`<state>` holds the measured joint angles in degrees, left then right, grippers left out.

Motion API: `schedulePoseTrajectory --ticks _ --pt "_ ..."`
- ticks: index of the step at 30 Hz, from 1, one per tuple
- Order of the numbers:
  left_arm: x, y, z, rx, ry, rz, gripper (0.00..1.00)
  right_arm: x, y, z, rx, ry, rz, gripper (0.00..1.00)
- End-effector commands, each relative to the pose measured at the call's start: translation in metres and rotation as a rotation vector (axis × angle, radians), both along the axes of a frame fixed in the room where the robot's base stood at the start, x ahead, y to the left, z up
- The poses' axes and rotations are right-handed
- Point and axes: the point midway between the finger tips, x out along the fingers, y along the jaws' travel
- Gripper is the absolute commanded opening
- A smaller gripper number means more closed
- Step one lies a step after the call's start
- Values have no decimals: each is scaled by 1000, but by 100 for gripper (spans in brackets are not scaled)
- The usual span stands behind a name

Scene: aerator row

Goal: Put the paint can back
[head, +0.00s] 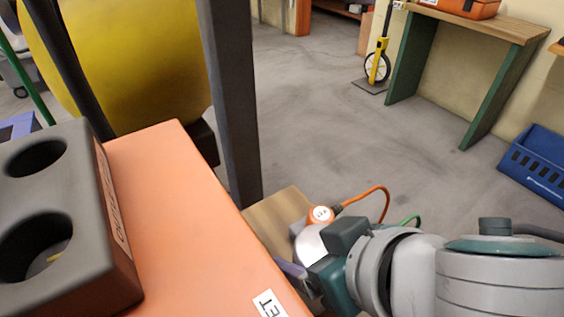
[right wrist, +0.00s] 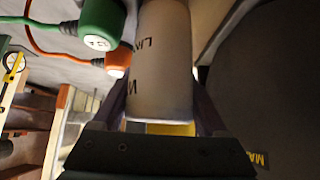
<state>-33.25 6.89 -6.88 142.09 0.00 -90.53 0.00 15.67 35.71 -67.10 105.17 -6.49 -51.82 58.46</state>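The paint can is a white cylinder with dark lettering in the right wrist view (right wrist: 160,65). It lies between the two purple fingers of my right gripper (right wrist: 160,112), which look pressed against its sides. In the head view my right gripper (head: 303,262) is low at centre right, beside the orange machine top (head: 185,215), and a pale part of the can (head: 310,243) shows at it. Much of the can is hidden by the gripper. A dark block with round holes (head: 118,235) sits on the machine top at left; the holes I see hold no can. My left gripper is not in view.
An orange plug with a cord (head: 320,214) is close beside the can, and a green plug (right wrist: 100,25) is near it. A wooden surface (head: 276,217) and a dark post (head: 232,100) stand by the machine. Open floor lies beyond, with a blue crate (head: 540,165) at right.

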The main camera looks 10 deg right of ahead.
Motion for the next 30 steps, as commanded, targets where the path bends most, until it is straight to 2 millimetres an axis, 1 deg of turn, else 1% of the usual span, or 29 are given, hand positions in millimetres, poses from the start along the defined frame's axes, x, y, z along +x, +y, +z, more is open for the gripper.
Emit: schedulePoseTrajectory --ticks 1,2,19,30 --pt "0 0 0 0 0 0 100 0 0 0 0 0 0 68" --pt "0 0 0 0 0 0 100 0 0 0 0 0 0 65" --pt "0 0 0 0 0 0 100 0 0 0 0 0 0 1" --pt "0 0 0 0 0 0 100 1 0 1 1 -2 1 0"
